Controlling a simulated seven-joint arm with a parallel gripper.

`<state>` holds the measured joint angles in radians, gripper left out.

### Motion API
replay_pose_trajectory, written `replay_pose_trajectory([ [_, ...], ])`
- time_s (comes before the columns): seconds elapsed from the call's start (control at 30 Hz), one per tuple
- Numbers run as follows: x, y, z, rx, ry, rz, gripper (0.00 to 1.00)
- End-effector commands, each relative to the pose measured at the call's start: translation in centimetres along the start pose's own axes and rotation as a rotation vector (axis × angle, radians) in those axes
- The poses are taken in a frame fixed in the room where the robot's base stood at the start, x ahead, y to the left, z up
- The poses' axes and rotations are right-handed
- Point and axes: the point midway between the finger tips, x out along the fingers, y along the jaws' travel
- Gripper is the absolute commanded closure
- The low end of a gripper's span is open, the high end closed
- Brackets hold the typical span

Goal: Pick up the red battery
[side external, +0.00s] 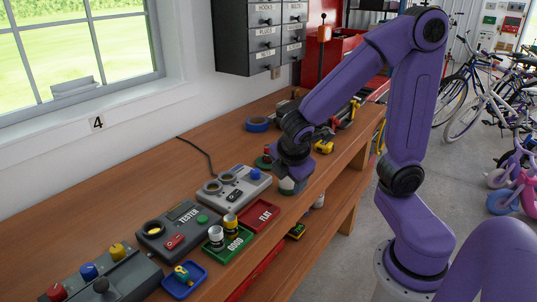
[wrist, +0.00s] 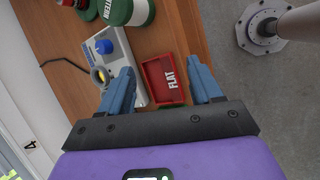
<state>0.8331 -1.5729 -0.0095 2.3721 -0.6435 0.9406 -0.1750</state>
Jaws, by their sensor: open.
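I cannot make out a red battery in either view. A green GOOD tray (side external: 228,246) holds a silver-white battery (side external: 216,237) and a yellow-and-black battery (side external: 230,222), both upright. The red FLAT tray (side external: 262,217) looks empty; in the wrist view it (wrist: 165,82) lies between my fingers, beyond their tips. My gripper (wrist: 160,72) is open with nothing between its fingers, above the bench. In the side view my arm's end is by a white-and-green jar (side external: 291,186), and the fingers are not clear there.
A grey tester (side external: 180,228) with a red switch, a grey box with a blue knob (side external: 236,186) and a blue tray (side external: 184,280) stand along the bench. In the wrist view the jar (wrist: 128,12) is near the top.

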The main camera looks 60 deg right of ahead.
Motion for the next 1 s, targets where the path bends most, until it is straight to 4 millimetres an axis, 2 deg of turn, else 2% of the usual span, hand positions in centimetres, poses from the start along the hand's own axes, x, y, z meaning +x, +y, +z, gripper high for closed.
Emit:
replay_pose_trajectory([
  [0.03,1.2,2.0,0.8,-0.040,-0.058,0.035,0.36],
  [0.2,4.7,8.4,3.6,-0.219,-0.240,0.145,0.36],
  [0.4,8.8,14.7,7.3,-0.454,-0.437,0.214,0.36],
  [0.5,10.8,17.2,9.1,-0.577,-0.521,0.230,0.36],
  [0.6,12.6,19.0,10.5,-0.680,-0.583,0.239,0.36],
  [0.73,14.0,20.3,11.6,-0.766,-0.628,0.245,0.36],
  [0.87,14.8,20.6,11.9,-0.801,-0.643,0.247,0.36],
  [1.0,16.2,20.1,11.5,-0.806,-0.644,0.245,0.36],
])
